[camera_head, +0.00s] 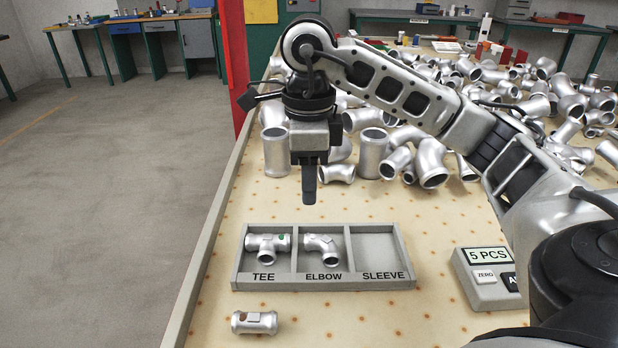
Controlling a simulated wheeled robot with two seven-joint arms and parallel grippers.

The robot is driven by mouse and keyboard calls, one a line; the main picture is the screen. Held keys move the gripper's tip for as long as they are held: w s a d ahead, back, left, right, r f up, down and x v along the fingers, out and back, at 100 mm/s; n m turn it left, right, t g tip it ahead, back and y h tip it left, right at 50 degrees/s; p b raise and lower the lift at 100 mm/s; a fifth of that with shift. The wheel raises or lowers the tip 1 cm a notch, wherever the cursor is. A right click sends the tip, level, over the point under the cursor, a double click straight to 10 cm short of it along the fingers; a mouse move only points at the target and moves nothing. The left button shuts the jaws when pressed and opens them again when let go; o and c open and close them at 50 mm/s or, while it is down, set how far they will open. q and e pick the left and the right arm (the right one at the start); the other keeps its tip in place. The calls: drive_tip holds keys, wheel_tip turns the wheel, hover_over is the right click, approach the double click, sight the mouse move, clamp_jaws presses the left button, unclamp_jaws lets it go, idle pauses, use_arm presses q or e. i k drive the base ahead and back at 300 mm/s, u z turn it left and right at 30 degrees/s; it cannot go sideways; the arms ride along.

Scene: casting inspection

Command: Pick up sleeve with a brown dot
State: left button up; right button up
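A small silver sleeve (265,324) lies on its side on the table, in front of the tray's TEE compartment. My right gripper (309,188) points down above the table behind the tray, away from the sleeve. Its fingers are seen edge-on, so the gap between them is hidden. Nothing shows hanging from it. The grey tray (325,285) has three compartments: a tee (268,247) with a green dot lies in TEE, an elbow (323,247) lies in ELBOW, and SLEEVE is empty. My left gripper is not in view.
A counter box (486,279) reading 5 PCS stands right of the tray. A large heap of silver castings (430,160) covers the back of the table. The table's left rim (212,235) runs close to the tray. The surface around the sleeve is clear.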

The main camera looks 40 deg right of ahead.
sight(242, 322)
drive_tip(key=k, duration=1)
